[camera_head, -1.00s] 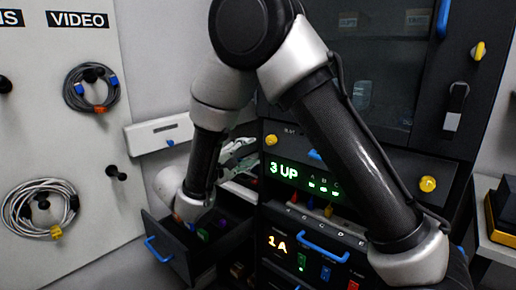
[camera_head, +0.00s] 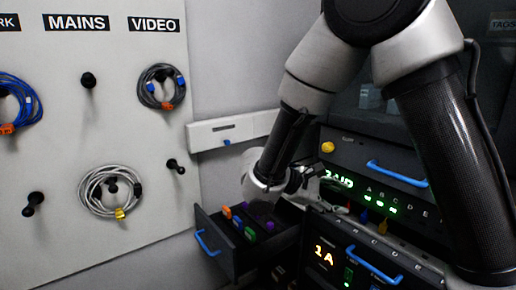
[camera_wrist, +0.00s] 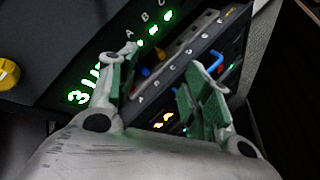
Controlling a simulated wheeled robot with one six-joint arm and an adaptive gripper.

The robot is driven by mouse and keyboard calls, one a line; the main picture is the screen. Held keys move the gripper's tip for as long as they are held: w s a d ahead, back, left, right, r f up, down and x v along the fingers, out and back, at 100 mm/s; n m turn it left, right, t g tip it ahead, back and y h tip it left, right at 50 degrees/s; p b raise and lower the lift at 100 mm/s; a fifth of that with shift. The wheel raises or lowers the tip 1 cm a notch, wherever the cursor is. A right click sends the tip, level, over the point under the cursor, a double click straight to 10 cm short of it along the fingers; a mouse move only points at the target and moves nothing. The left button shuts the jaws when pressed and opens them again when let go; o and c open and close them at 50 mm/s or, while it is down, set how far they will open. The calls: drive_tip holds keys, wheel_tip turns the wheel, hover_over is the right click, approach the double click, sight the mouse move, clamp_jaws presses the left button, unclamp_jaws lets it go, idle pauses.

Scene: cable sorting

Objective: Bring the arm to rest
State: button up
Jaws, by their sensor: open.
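My gripper (camera_wrist: 155,95) shows in the wrist view with its two green-padded fingers spread apart and nothing between them. Past the fingertips are the black cabinet front, its green lit display (camera_wrist: 90,85) and a row of lettered slots (camera_wrist: 180,65). In the head view my arm bends down in front of the cabinet (camera_head: 375,165). The gripper end (camera_head: 325,190) there is partly hidden beside the lit display, above and to the right of an open drawer (camera_head: 225,257).
The open drawer holds several small coloured pieces (camera_head: 240,225) and juts out with a blue handle (camera_head: 207,243). A white pegboard (camera_head: 60,120) at the left carries coiled cables (camera_head: 110,192). Blue handles (camera_head: 375,265) stick out from the cabinet front.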

drive_tip(key=s+d+r+m+t+y, duration=0.1)
drive_tip(key=s+d+r+m+y, duration=0.4)
drive_tip(key=s, duration=0.4)
drive_tip(key=s+d+r+m+y, duration=0.6)
drive_tip(key=s+d+y, duration=0.1)
drive_tip(key=s+d, duration=0.2)
drive_tip(key=shift+s+d+r+t, duration=0.2)
drive_tip(key=shift+d+t, duration=0.2)
drive_tip(key=shift+d, duration=0.1)
idle(0.9)
